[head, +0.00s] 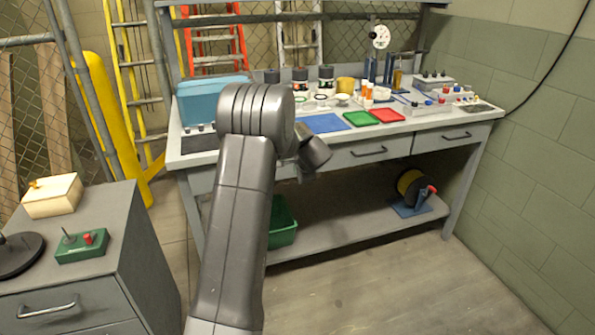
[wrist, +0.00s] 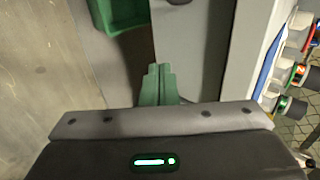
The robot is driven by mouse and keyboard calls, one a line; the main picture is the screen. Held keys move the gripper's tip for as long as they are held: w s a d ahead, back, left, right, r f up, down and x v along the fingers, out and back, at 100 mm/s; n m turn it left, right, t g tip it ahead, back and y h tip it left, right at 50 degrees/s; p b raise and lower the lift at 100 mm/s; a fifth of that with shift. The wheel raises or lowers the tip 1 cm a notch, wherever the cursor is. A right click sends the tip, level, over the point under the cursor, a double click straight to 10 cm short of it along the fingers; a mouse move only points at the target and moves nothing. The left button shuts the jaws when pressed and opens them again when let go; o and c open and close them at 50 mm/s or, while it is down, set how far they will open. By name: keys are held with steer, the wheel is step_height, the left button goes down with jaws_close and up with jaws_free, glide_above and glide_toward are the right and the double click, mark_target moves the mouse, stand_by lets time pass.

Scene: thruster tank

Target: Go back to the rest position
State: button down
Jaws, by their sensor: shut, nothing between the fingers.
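My gripper (wrist: 158,72) shows in the wrist view as two green fingers pressed together, with nothing between them. In the head view my raised arm fills the middle, bent over at the top, with its wrist in front of the workbench (head: 440,122). The fingers are hidden there. In the wrist view the fingers are over the area at the bench's front, with bench items along the right edge.
Coloured mats, including a red mat (head: 387,115), and many small parts crowd the bench top. A green bin (head: 283,222) and a reel (head: 412,188) are on the lower shelf. A grey drawer cabinet (head: 130,240) stands at left. Floor at front right is clear.

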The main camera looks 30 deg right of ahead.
steer(key=v, duration=0.8)
